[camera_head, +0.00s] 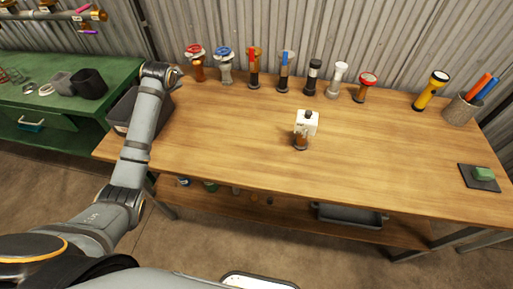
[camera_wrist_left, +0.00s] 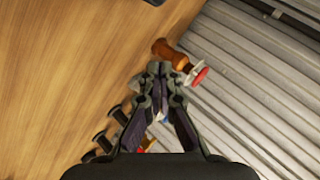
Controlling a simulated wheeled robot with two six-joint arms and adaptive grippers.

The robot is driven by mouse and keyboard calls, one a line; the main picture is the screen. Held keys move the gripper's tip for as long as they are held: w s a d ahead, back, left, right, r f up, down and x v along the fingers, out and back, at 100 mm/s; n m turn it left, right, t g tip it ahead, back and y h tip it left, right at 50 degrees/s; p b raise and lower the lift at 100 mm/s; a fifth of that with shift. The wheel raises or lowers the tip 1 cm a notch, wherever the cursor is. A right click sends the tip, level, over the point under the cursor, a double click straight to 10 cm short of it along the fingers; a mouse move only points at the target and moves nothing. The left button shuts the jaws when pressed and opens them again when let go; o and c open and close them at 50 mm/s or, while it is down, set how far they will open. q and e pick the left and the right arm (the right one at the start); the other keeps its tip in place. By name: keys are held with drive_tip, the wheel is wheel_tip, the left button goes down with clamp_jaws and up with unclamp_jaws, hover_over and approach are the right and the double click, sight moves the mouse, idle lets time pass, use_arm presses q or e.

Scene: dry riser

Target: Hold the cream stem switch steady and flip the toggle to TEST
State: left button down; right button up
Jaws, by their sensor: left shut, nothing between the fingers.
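The cream stem switch (camera_head: 307,122) stands upright on the wooden workbench (camera_head: 230,150), near its middle. It has a pale box-shaped head on a brown stem with a dark round foot. A small dark knob shows on top of the head; its setting and any TEST marking are too small to read. My left gripper (camera_wrist_left: 160,69) is shut and empty in the left wrist view. In the head view my left arm reaches the bench's back left corner, far left of the switch and apart from it. My right gripper is in neither view.
A row of coloured valve-like pieces (camera_head: 254,70) stands along the back edge, with a yellow flashlight (camera_head: 431,91) and a holder (camera_head: 461,109) at right. A grey bin (camera_head: 121,110) sits by my left arm. The bench around the switch is clear.

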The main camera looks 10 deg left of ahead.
use_arm(q)
drive_tip(key=s+d+f+n+h, duration=0.1)
drive_tip(key=d+f+h, duration=0.1)
drive_tip(key=d, duration=0.5)
drive_tip(key=s+d+f+n+h, duration=0.1)
drive_tip(key=d+h, duration=0.3)
drive_tip(key=d, duration=0.4)
drive_tip(key=s+d+f+n+h, duration=0.1)
drive_tip(key=s+d+f+h, duration=0.2)
drive_tip(key=d, duration=0.4)
drive_tip(key=shift+s+d+f+g+h, duration=0.15)
drive_tip(key=shift+f+g+h, duration=0.15)
drive_tip(key=shift+h, duration=0.3)
drive_tip(key=s+d+n+h, duration=0.1)
drive_tip(key=s+d, duration=0.1)
drive_tip(key=s+d+f+n+h, duration=0.1)
drive_tip(key=s+d+n+h, duration=0.1)
drive_tip(key=d, duration=0.1)
drive_tip(key=s+d+n+g+h, duration=0.1)
drive_tip(key=s+d+h, duration=0.1)
drive_tip(key=s, duration=0.1)
drive_tip(key=shift+s+d+f+n, duration=0.1)
drive_tip(key=shift+d+f+n, duration=0.1)
drive_tip(key=shift+d+n, duration=0.15)
drive_tip(key=s+d+r+n+h, duration=0.3)
drive_tip(key=s+d+n+h, duration=0.1)
drive_tip(key=s+n, duration=0.3)
drive_tip(key=x, duration=0.6)
